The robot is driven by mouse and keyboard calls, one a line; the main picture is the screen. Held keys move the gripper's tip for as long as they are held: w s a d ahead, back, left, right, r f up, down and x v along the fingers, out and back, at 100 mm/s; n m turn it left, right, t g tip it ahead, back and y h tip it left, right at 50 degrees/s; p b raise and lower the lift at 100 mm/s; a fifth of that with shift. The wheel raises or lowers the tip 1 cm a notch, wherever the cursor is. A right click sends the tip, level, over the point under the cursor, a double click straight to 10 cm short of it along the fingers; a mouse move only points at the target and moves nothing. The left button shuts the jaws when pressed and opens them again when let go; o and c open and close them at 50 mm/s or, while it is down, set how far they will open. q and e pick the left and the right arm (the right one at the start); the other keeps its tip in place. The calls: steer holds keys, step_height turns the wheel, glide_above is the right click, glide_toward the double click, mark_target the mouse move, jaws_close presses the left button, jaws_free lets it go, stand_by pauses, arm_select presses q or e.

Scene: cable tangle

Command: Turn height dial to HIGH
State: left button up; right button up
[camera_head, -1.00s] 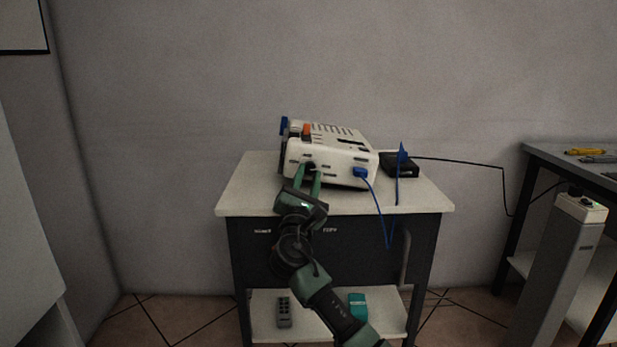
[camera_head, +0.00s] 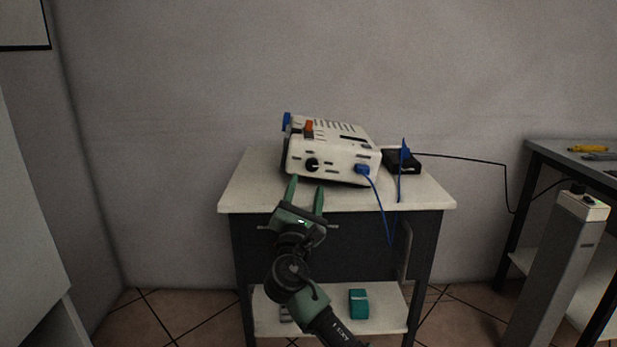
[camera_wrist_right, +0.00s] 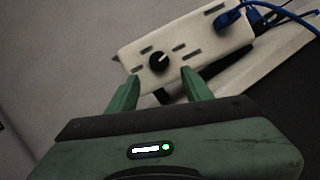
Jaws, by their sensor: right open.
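The height dial (camera_head: 312,165) is a round black knob with a pale pointer mark on the front face of a white projector-like device (camera_head: 345,150). In the right wrist view the dial (camera_wrist_right: 159,62) shows uncovered, beyond the fingertips, with its pale mark toward the upper right. Small dark labels surround it, too small to read. My right gripper (camera_head: 306,184) is open and empty, just in front of and below the dial, apart from it. Its two green fingers (camera_wrist_right: 158,82) point at the device's face. My left gripper is not in view.
The device stands on a white-topped cart (camera_head: 250,192). A blue plug (camera_head: 363,169) with a hanging blue cable sits right of the dial. A black box (camera_head: 404,162) lies behind it at right. A teal object (camera_head: 358,303) is on the lower shelf. A grey post (camera_head: 560,265) stands at right.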

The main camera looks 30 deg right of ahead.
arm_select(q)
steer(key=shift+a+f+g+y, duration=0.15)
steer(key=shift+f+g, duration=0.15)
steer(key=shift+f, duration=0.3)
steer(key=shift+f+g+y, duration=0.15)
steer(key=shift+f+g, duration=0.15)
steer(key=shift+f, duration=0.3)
arm_select(e)
steer(key=shift+v, duration=1.5)
